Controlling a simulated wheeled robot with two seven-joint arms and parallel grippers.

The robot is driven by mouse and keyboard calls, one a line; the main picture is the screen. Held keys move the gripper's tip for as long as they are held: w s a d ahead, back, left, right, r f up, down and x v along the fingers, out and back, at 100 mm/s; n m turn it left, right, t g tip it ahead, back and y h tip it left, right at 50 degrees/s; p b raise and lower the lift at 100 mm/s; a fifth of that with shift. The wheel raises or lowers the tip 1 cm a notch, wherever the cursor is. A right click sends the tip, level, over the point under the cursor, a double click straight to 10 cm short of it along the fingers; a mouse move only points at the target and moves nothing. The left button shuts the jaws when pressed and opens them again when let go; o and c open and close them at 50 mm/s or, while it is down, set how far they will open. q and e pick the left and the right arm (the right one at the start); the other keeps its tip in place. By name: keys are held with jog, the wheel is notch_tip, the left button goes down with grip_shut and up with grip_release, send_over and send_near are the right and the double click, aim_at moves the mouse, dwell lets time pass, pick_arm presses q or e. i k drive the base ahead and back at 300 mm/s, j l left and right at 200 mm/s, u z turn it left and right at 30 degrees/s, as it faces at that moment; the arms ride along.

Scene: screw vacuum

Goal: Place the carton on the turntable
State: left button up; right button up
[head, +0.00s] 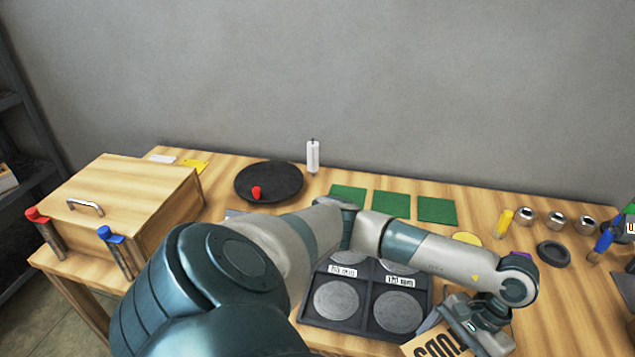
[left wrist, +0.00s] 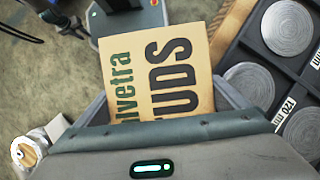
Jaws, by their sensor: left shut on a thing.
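The carton (head: 437,344) is tan with large dark lettering, low at the right front of the head view and partly cut off by the frame. My left gripper (head: 468,328) is shut on it. In the left wrist view the carton (left wrist: 160,80) sits between the two fingers of the left gripper (left wrist: 163,105), with dark green and black print facing the camera. The turntable (head: 280,180) is most likely the round black disc at the back left of the table, well away from the carton. A small red piece (head: 256,193) stands on its front part. My right gripper is not seen.
A wooden box (head: 130,195) with a handle stands left of the disc, and a white cylinder (head: 313,156) behind it. Green squares (head: 391,204) lie right of it. A dark tray of grey discs (head: 337,298) lies below my left arm. Metal cups and tools occupy the right.

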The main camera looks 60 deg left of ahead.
aim_at(269, 180)
jog(key=k+j, duration=0.45)
jog(key=j, duration=0.15)
jog(key=k+j, duration=0.45)
jog(key=j, duration=0.15)
jog(key=k+j, duration=0.45)
jog(key=j, duration=0.15)
